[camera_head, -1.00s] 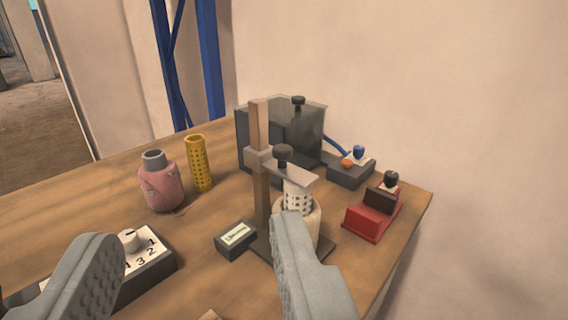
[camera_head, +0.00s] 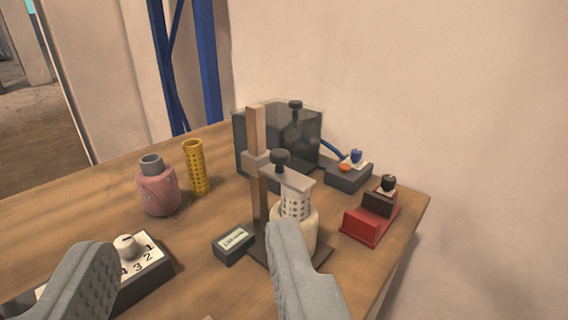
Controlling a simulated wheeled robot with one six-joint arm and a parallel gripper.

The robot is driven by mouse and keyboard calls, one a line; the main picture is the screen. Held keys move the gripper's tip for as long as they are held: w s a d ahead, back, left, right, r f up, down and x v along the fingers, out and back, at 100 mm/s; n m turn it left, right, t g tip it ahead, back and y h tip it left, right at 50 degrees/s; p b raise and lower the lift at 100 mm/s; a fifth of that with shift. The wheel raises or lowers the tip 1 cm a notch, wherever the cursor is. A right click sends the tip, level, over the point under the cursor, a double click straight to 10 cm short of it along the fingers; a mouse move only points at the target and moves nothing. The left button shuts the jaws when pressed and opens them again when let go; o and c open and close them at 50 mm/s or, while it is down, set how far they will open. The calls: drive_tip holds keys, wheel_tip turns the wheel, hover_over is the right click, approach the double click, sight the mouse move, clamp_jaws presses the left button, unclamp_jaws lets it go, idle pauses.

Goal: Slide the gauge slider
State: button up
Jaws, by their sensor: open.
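The gauge stand has an upright brown post (camera_head: 256,175) on a dark base plate. The gauge slider (camera_head: 286,177) is a grey arm with a black knob (camera_head: 280,158) on top, set about midway up the post. It reaches right over a white perforated cylinder (camera_head: 296,204) in a cream jar (camera_head: 311,230). My gripper (camera_head: 190,265) is open and empty, its two grey fingers wide apart at the bottom of the view. The right finger hides part of the jar and the base plate. The slider is beyond the fingers, apart from them.
A small display box (camera_head: 234,243) sits left of the stand, a numbered dial box (camera_head: 140,262) at lower left. A pink bottle (camera_head: 157,190) and yellow perforated tube (camera_head: 196,168) stand behind. A transparent chamber (camera_head: 300,135), switch box (camera_head: 348,176) and red clamp (camera_head: 368,220) are behind and right.

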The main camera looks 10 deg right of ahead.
drive_tip(key=w+d+r+g, duration=0.1)
drive_tip(key=w+r+g, duration=0.2)
drive_tip(key=w, duration=0.3)
drive_tip(key=w+d+r+g, duration=0.1)
drive_tip(key=w+r+g, duration=0.25)
drive_tip(key=w, duration=0.25)
drive_tip(key=m+g, duration=0.2)
drive_tip(key=g, duration=0.9)
approach(280, 152)
drive_tip(key=shift+n, duration=0.3)
wheel_tip(280, 152, down, 8)
drive_tip(key=shift+f, duration=0.2)
drive_tip(key=shift+r, duration=0.1)
clamp_jaws()
